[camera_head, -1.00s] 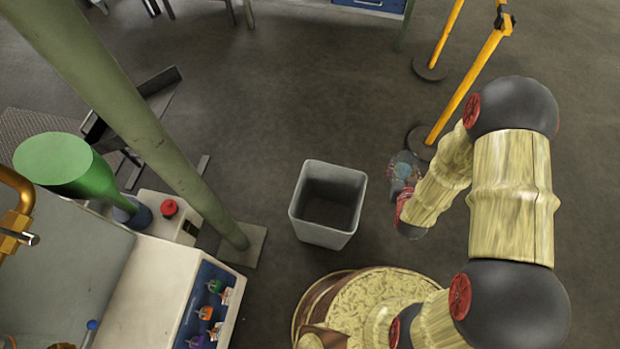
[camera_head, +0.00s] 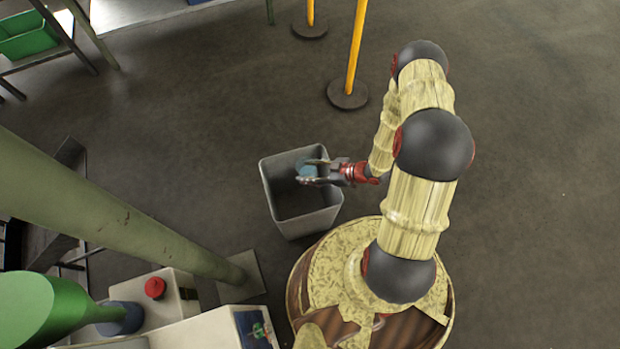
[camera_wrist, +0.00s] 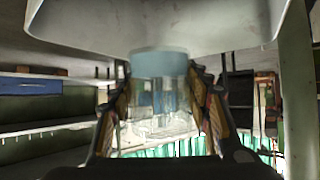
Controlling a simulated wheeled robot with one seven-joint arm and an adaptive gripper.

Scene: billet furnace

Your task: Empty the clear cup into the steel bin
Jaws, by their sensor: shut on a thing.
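The steel bin (camera_head: 281,168) is an open grey square container on the floor, upright in the head view. My gripper (camera_head: 309,171) reaches in from the right and is over the bin's opening. It is shut on the clear cup (camera_head: 305,171), which shows as a small bluish shape between the fingers. In the wrist view the see-through cup (camera_wrist: 160,100) sits between both fingers, with a pale blue band at its far end. The bin (camera_wrist: 150,25) fills the top of that view. The cup's exact tilt and its contents cannot be told.
A green post (camera_head: 110,215) rises left of the bin, with a machine and red button (camera_head: 155,288) below it. A yellow barrier post (camera_head: 354,60) with a round black base stands behind the bin. Open floor lies to the right and behind.

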